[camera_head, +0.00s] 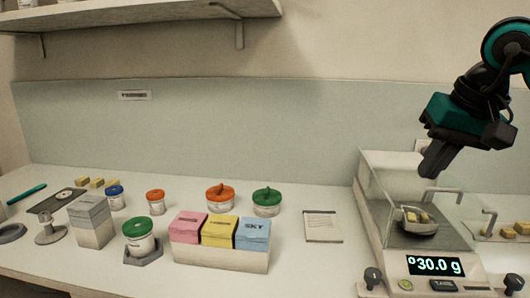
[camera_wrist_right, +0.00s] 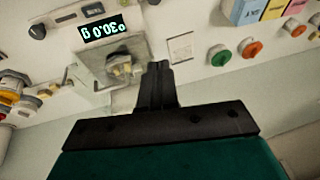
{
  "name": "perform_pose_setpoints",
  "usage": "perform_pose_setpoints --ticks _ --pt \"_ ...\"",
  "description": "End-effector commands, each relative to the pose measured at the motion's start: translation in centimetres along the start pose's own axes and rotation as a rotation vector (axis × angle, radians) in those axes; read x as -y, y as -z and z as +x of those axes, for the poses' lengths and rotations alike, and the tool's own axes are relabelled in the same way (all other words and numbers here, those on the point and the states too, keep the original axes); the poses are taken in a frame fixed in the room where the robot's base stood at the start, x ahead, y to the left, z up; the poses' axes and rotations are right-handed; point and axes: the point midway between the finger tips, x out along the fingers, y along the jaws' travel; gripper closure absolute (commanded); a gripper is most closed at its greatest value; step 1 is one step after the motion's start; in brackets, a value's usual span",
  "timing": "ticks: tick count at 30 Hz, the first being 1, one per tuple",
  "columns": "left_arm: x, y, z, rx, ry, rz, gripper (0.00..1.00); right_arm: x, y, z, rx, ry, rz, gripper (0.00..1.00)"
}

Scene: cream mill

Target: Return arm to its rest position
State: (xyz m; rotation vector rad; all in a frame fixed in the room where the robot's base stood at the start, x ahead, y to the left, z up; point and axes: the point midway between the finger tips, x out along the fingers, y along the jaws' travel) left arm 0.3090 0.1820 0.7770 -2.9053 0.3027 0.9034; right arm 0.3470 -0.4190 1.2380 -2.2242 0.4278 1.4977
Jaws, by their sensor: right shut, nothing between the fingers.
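My right gripper (camera_head: 430,172) is at the upper right of the head view, raised above the balance (camera_head: 372,225). Its fingers are together with nothing between them, and the closed fingers also show in the right wrist view (camera_wrist_right: 158,72). The balance display (camera_head: 435,266) reads 30.0 g. On the balance a small pan (camera_head: 402,222) holds yellowish pieces (camera_head: 418,217). The gripper is apart from the pan and touches nothing that I can see. My left gripper is in neither view.
A box of pink, yellow and blue packets (camera_head: 220,257) stands mid-counter. Lidded jars, orange (camera_head: 220,198) and green (camera_head: 267,203), stand behind it. A notepad (camera_head: 322,226) lies left of the balance. A shelf (camera_head: 140,14) hangs at the upper left. The air left of my right arm is clear.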

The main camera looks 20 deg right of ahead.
Motion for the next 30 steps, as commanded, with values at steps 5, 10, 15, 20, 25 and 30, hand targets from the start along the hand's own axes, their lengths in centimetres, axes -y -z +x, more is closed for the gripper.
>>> perform_pose_setpoints --ticks 5,10,15,20,25,30 --pt "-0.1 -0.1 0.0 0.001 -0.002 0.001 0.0 10.4 -3.2 4.9 0.185 0.392 0.129 1.0" --pt "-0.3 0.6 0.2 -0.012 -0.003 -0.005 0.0 19.3 -7.3 5.8 0.492 0.759 0.405 1.0" --pt "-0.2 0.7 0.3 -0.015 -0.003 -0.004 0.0 25.0 -9.3 4.0 0.892 1.043 0.81 1.0" --pt "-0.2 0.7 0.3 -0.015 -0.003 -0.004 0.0 27.0 -8.3 2.7 1.313 1.208 1.282 1.0" --pt "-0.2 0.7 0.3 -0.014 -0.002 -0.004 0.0 25.8 -5.5 4.6 1.763 1.265 1.867 1.0" --pt "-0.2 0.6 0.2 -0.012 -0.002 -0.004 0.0 22.1 -4.1 10.5 -1.676 -0.93 -1.962 1.0"
